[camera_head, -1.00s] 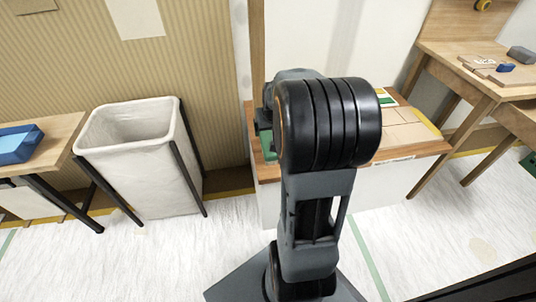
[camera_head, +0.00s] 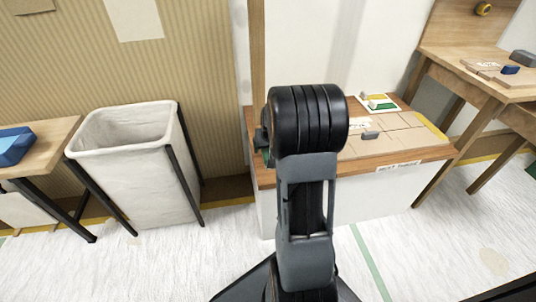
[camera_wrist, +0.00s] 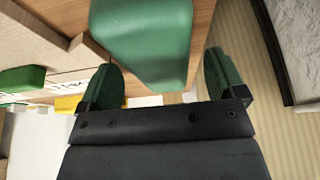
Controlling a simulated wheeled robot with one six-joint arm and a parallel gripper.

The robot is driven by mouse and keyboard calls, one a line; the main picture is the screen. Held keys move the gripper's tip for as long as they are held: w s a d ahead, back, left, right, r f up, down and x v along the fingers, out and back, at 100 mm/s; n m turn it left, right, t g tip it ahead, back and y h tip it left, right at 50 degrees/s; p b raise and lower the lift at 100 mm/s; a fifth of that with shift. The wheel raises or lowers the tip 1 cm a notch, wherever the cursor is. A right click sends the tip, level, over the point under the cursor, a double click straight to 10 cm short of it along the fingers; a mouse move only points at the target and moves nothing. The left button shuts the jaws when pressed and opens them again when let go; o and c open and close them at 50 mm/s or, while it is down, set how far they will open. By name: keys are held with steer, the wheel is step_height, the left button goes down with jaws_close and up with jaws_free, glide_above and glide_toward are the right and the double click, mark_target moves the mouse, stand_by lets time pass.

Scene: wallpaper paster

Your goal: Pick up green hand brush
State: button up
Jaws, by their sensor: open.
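In the wrist view a large smooth green thing (camera_wrist: 150,40), which I take for the green hand brush, lies on the wooden bench top. Only its rounded near part shows; no bristles are visible. My gripper (camera_wrist: 166,82) is open, with its two green-padded fingers apart. The near end of the green thing shows between and beyond the fingertips, closer to the left finger. I cannot tell whether either finger touches it. In the head view my arm hides this spot and most of the gripper.
The bench (camera_head: 400,160) also bears a grey block (camera_head: 371,135) and a small green item (camera_head: 384,106) at the back. A second green block (camera_wrist: 22,78) shows in the wrist view. A white bin (camera_head: 140,180) stands left of the bench; a table (camera_head: 495,90) stands right.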

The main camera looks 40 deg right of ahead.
steer(key=shift+x, duration=1.2)
steer(key=shift+c, duration=0.3)
steer(key=c, duration=1)
steer(key=shift+r, duration=0.15)
